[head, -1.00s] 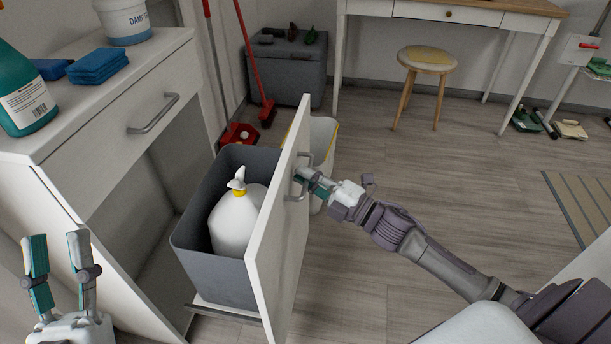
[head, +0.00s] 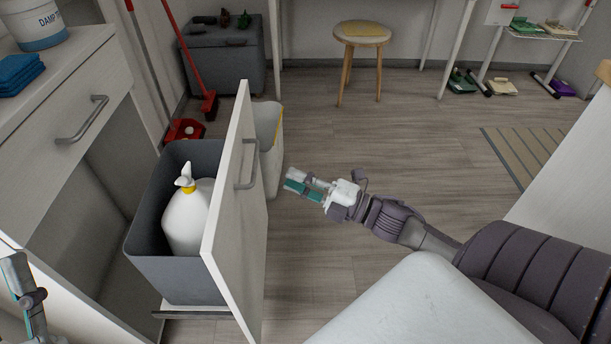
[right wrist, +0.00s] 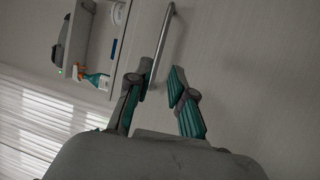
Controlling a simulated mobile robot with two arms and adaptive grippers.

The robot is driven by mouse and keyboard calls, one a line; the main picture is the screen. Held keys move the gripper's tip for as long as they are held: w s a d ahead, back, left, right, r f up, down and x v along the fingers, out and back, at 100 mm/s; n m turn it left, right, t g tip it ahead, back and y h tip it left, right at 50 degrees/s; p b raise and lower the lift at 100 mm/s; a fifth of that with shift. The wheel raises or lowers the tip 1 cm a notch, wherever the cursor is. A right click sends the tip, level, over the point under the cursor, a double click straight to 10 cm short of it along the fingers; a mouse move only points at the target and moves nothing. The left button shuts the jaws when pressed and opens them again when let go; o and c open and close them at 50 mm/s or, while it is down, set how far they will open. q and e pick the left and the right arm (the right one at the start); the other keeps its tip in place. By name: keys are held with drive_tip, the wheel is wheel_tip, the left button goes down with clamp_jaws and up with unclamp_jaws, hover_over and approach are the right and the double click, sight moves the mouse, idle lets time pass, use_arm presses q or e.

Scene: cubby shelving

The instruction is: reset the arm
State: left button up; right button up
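My right arm reaches in from the right in the head view. Its right gripper (head: 290,187) hangs in the air to the right of the pull-out front, clear of the bar handle (head: 249,165). In the right wrist view the two fingers of the right gripper (right wrist: 162,88) stand apart with nothing between them, and the handle (right wrist: 165,45) lies beyond the tips. My left gripper (head: 22,290) is cut off at the lower left edge. One finger shows, in the same spread pose as before; the other is out of frame.
The pull-out front (head: 235,215) stands open with a grey bin (head: 165,265) holding a white bottle (head: 187,220). A white bin (head: 270,150) stands behind it. A stool (head: 362,38) and a grey chest (head: 225,60) are farther back. The floor around the right gripper is clear.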

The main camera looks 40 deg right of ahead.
drive_tip(key=shift+v, duration=1)
